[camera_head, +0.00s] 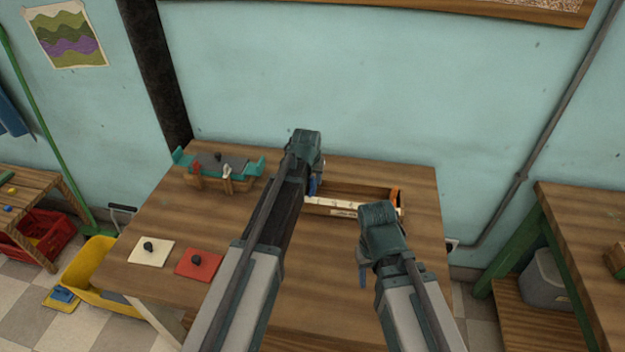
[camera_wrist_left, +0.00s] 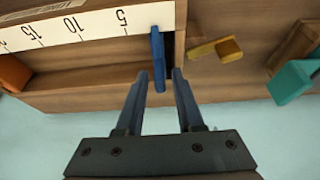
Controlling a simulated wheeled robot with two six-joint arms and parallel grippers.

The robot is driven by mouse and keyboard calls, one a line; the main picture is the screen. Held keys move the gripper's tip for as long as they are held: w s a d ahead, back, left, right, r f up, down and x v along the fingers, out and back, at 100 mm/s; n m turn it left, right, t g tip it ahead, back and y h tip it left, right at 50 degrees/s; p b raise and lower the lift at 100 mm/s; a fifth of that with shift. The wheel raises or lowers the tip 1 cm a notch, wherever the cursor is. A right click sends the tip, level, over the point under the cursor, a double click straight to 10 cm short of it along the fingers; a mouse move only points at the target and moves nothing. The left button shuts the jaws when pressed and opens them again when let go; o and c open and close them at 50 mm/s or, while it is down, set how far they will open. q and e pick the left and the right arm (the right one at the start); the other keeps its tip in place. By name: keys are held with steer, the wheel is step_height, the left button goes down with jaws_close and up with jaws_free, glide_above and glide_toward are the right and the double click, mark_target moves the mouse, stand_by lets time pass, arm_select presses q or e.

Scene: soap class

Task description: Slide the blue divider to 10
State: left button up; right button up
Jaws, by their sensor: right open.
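The blue divider (camera_wrist_left: 158,58) stands across the wooden box (camera_wrist_left: 100,100) in the left wrist view, near the low end of the white scale (camera_wrist_left: 97,24), on the low side of the 5 mark. The 10 and 15 marks lie further left there. My left gripper (camera_wrist_left: 160,73) is open, its two fingertips on either side of the divider's end, with gaps showing. In the head view my left gripper (camera_head: 310,178) is over the box's left end, its fingers mostly hidden. My right gripper (camera_head: 363,280) is open and empty over the table, in front of the box (camera_head: 365,188).
An orange piece (camera_head: 396,200) sits at the box's other end. A teal-ended wooden holder (camera_head: 215,170) stands at the table's back left. A cream card (camera_head: 151,252) and a red card (camera_head: 199,264), each with a dark knob, lie at the front left.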

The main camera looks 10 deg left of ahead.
arm_select(q)
jaws_close()
stand_by(1.2)
